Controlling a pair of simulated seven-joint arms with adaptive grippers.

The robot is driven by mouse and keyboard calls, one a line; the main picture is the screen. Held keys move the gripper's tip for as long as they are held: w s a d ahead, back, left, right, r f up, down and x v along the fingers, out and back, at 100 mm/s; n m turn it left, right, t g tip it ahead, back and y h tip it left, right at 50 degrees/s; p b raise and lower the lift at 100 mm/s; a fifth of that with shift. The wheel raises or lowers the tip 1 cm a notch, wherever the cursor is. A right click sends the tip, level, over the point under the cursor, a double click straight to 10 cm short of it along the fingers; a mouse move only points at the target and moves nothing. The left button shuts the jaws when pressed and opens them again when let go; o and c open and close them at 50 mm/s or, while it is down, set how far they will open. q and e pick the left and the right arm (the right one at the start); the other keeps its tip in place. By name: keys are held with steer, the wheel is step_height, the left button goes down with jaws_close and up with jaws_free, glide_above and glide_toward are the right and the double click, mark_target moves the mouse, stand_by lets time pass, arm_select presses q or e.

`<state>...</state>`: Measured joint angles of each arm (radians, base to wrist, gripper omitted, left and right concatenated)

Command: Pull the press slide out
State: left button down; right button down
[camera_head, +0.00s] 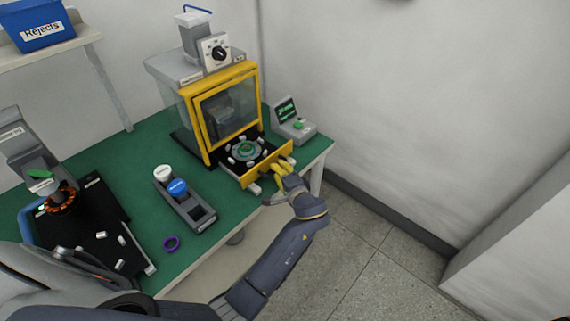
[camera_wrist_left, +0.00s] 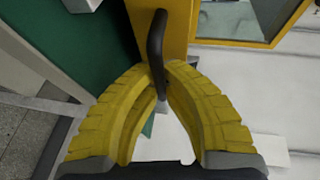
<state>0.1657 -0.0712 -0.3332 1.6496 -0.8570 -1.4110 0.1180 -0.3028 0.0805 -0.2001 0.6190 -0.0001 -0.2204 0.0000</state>
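The press (camera_head: 220,110) has a yellow frame and a clear window. Its slide (camera_head: 267,166) sticks out in front, with a yellow front edge. On the slide is a round dark fixture (camera_head: 245,150) with a green centre and several small pale pieces around it. My left gripper (camera_head: 281,171) is at the slide's front. In the left wrist view, a dark bar handle (camera_wrist_left: 156,42) stands on a yellow panel, and the yellow fingers (camera_wrist_left: 163,75) close together around it. The fingertips partly hide the handle. My right gripper is not in view.
Open floor lies to the right.

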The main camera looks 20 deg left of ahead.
arm_select(q)
steer(key=shift+d, duration=0.35)
steer(key=c, duration=1.5)
jaws_free()
